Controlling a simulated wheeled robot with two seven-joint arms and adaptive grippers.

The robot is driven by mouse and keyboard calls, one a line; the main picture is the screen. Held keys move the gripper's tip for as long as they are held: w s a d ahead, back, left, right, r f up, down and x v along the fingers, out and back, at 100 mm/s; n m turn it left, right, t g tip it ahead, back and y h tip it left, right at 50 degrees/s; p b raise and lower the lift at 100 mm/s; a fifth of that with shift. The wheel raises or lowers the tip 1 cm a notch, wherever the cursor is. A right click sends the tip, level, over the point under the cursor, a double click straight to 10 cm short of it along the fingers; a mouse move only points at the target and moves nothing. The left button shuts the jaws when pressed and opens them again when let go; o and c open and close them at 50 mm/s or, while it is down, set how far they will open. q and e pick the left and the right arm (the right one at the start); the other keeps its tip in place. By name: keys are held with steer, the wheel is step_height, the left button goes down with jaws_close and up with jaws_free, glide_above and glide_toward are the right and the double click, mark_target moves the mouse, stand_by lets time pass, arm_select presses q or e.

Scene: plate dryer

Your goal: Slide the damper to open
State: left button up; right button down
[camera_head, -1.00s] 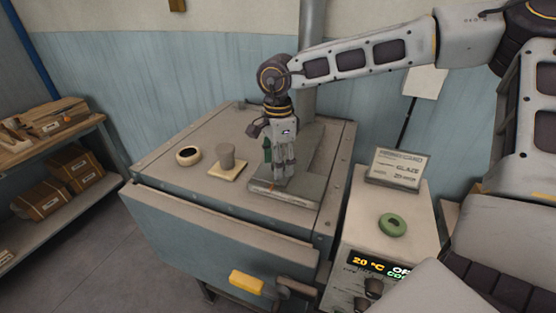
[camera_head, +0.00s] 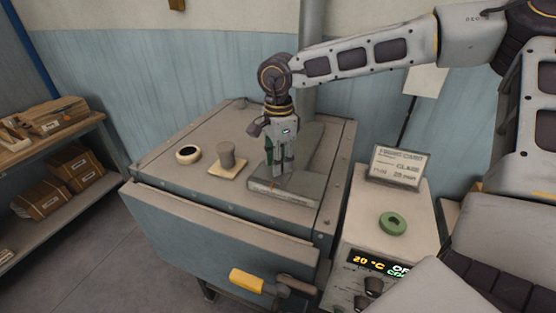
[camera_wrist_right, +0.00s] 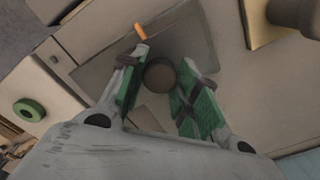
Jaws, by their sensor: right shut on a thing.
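The damper is a flat grey sliding plate (camera_head: 308,168) on top of the dryer box (camera_head: 205,130), in front of the vertical pipe. My right gripper (camera_head: 280,172) points down over the plate. In the right wrist view, its green-padded fingers (camera_wrist_right: 158,92) stand on both sides of the damper's dark round knob (camera_wrist_right: 160,75) and are shut on it. In the head view the fingers hide the knob. A small orange pointer (camera_wrist_right: 140,32) lies at the plate's edge. My left gripper is not in view.
On the dryer top, a round vent ring (camera_head: 188,154) and a grey knob on a pale square base (camera_head: 228,168) stand left of the plate. The pipe (camera_head: 312,60) rises behind. A control box (camera_head: 400,225) with a green ring stands at the right.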

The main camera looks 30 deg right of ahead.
steer(key=shift+s+d+b, duration=0.65)
steer(key=shift+s+d, duration=0.3)
steer(key=shift+s, duration=0.2)
steer(key=shift+s+d+b, duration=0.65)
steer(key=shift+s+d, duration=0.25)
steer(key=shift+s, duration=0.25)
steer(key=c, duration=1.5)
jaws_free()
steer(key=o, duration=0.5)
steer(key=shift+s+d, duration=0.15)
steer(key=shift+s, duration=0.1)
steer(key=shift+w+r, duration=0.1)
steer(key=shift+w, duration=0.05)
step_height(320, 180, up, 12)
